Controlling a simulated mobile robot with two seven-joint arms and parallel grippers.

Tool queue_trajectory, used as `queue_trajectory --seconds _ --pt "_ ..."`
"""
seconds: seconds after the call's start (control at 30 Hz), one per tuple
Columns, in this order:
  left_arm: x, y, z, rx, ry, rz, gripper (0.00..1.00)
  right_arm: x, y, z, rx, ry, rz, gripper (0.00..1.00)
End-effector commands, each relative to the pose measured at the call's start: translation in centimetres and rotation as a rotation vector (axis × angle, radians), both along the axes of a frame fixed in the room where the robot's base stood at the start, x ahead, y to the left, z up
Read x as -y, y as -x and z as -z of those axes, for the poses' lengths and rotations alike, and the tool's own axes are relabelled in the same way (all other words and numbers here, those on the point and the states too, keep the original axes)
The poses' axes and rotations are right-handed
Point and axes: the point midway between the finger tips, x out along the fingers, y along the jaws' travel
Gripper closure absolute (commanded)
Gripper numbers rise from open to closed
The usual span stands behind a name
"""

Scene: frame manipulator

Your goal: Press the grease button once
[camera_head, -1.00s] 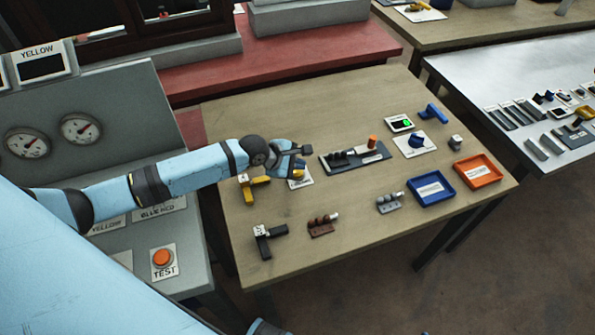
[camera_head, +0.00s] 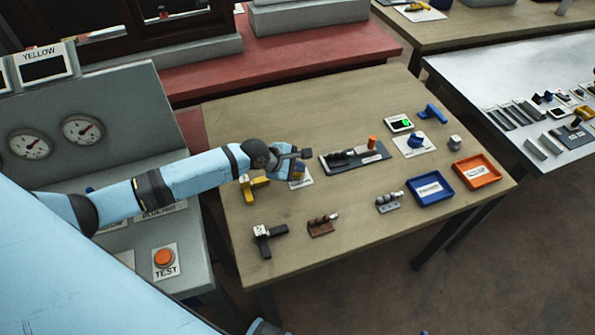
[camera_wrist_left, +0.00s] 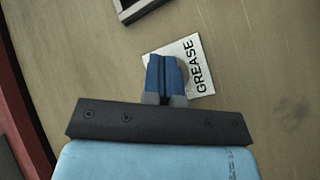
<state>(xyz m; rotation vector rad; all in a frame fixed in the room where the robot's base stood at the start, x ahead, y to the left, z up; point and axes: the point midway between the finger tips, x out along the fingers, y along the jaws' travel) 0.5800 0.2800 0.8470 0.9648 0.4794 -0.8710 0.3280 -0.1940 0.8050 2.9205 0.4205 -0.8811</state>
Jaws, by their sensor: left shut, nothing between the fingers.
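The grease card (camera_wrist_left: 199,68) is a white plate with black lettering, lying on the wooden table. In the head view my left gripper (camera_head: 297,174) points down over the card. The fingers cover most of the button, and only a greyish rounded edge (camera_wrist_left: 184,76) shows beside them. I cannot tell whether the fingertips touch it. My right gripper is not in view.
A yellow-and-black part (camera_head: 254,187) lies just left of the card. A dark fixture tray (camera_head: 370,158) is close on the right. Blue (camera_head: 431,188) and orange (camera_head: 476,171) trays stand farther right. A grey console (camera_head: 105,125) with gauges is at left.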

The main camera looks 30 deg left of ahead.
Motion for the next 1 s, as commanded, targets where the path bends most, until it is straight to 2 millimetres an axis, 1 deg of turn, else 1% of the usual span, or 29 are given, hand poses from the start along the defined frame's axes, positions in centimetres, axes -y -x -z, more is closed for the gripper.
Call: queue_trajectory --seconds 0.6,0.87,1.0 --pt "0.05 0.01 0.71 0.000 0.001 0.001 1.00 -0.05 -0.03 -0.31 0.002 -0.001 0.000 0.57" --pt "0.03 0.04 0.71 -0.001 0.000 0.001 1.00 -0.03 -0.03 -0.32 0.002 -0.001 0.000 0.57" --pt "0.03 0.05 0.32 -0.001 0.001 0.000 1.00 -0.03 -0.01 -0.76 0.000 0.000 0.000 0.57"
